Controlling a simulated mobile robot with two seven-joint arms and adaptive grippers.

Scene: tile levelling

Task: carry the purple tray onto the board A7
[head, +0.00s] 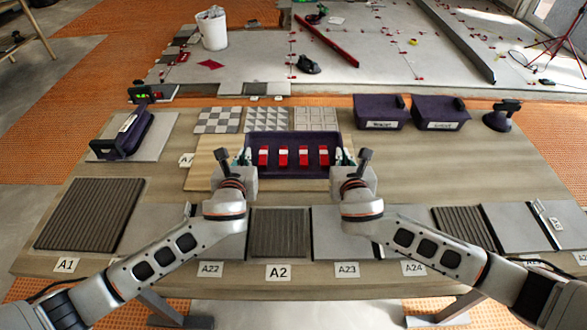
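The purple tray (292,173) is in the middle of the table in the head view, with several red and white pieces in it. It looks level and appears over a pale wooden board (203,172); I cannot tell whether it rests on it or is held above it. A tag beside this board starts with "A"; the rest is not readable. My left gripper (246,158) is at the tray's left end and my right gripper (343,157) at its right end. Both seem to touch the ends, but their finger gaps are not clear.
Patterned tiles (268,119) lie just behind the tray. Purple bins (380,113) stand at the back right, and a purple carrier (125,137) sits on a grey board at left. Boards and ribbed panels (279,232) line the front edge.

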